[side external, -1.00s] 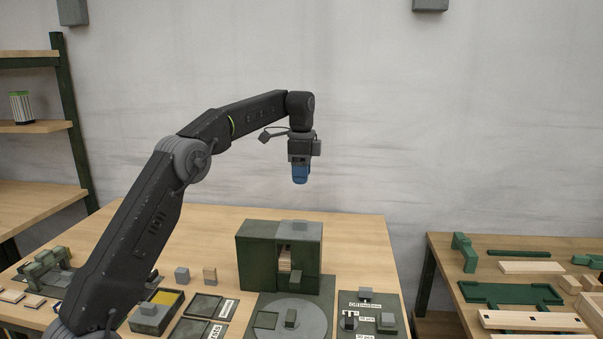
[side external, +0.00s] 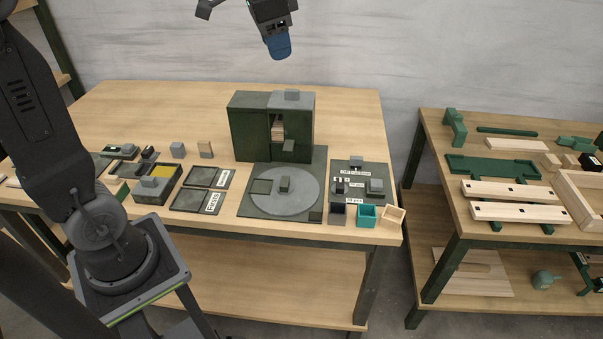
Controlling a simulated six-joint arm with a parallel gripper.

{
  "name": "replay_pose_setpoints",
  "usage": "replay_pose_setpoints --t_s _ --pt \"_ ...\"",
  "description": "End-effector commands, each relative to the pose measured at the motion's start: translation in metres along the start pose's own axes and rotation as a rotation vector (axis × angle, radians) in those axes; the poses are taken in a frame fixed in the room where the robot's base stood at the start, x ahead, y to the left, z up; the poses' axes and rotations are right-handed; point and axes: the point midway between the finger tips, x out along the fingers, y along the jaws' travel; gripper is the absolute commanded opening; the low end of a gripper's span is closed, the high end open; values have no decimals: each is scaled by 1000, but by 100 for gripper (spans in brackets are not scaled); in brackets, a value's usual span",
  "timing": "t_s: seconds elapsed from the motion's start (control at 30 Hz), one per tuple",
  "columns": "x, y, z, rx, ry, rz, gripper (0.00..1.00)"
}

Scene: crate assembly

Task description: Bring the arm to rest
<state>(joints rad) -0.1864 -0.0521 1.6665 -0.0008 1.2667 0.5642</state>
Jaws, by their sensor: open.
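My gripper (side external: 279,48) hangs at the top of the side external view, with blue fingers pointing down. It is open, and no object shows in it. It is high above the table (side external: 190,99), in front of the grey wall and apart from everything below. My dark arm rises at the left edge, and its upper part is cut off by the top of the picture. The dark green cabinet (side external: 252,130) stands upright on the table below my gripper, with a grey block (side external: 281,100) on top.
A round grey turntable (side external: 301,200) lies in front of the cabinet. Flat trays (side external: 207,177) and an open box (side external: 166,192) lie left of it. Small bins (side external: 367,217) stand at the front right edge. A second table (side external: 434,165) at right holds wooden and green parts.

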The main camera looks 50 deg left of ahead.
Motion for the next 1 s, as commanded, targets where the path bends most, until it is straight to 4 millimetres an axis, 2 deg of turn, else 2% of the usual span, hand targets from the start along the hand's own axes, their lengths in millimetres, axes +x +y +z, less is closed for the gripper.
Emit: replay_pose_setpoints --t_s 0.03,0.1,0.3,0.4,0.5,0.67,1.0 --pt "-4 19 16 -32 25 -8 45" --pt "-4 42 36 -87 60 -17 45" --pt "12 99 98 -244 160 -20 45" --pt "26 119 124 -308 198 -13 45" --pt "36 132 141 -353 226 -6 45" --pt "45 140 153 -386 244 1 45" --pt "46 140 153 -388 242 1 45"
